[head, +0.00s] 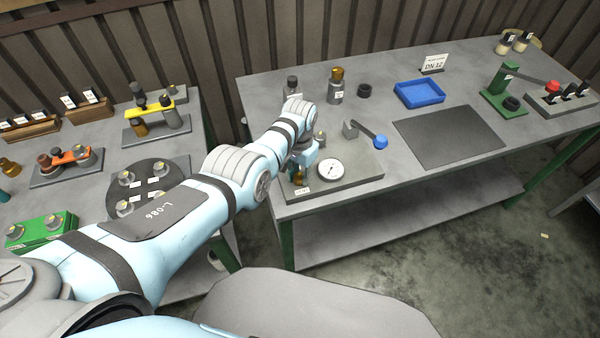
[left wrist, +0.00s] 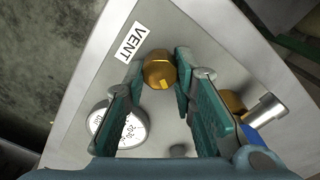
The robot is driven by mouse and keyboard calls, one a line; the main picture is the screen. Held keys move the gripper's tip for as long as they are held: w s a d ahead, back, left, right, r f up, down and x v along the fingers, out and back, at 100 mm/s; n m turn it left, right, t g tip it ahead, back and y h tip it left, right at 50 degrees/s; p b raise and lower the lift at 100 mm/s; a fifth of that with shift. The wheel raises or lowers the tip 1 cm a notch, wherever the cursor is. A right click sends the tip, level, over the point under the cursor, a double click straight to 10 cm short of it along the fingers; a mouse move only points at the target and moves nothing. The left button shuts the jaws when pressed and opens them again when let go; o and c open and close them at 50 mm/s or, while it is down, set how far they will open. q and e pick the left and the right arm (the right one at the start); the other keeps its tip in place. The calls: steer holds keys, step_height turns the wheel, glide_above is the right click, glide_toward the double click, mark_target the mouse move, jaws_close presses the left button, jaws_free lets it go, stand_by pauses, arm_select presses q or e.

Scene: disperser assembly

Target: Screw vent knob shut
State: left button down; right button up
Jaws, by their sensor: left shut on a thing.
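The vent knob (left wrist: 158,72) is a brass-coloured faceted knob with a yellow mark on its face. It sits beside a white label reading VENT (left wrist: 132,42) on a grey plate. My left gripper (left wrist: 161,76) is shut on the knob, one finger on each side of it. In the head view my left gripper (head: 301,165) reaches down at the left end of the grey base plate (head: 350,176), hiding most of the knob. A round white gauge (left wrist: 126,127) stands close to my left finger; it also shows in the head view (head: 330,169). My right gripper is not in view.
Near the gripper, the wrist view shows another brass part (left wrist: 234,102) and a metal cylinder (left wrist: 264,110). A blue-knobbed lever (head: 379,141) stands right of the gauge. Further right are a dark mat (head: 450,137), bare, and a blue tray (head: 419,94).

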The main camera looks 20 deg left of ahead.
mark_target(299, 175)
arm_select(q)
steer(key=shift+w+r, duration=0.1)
steer(key=c, duration=1.3)
jaws_free()
step_height(299, 175, up, 12)
steer(key=shift+f, duration=0.1)
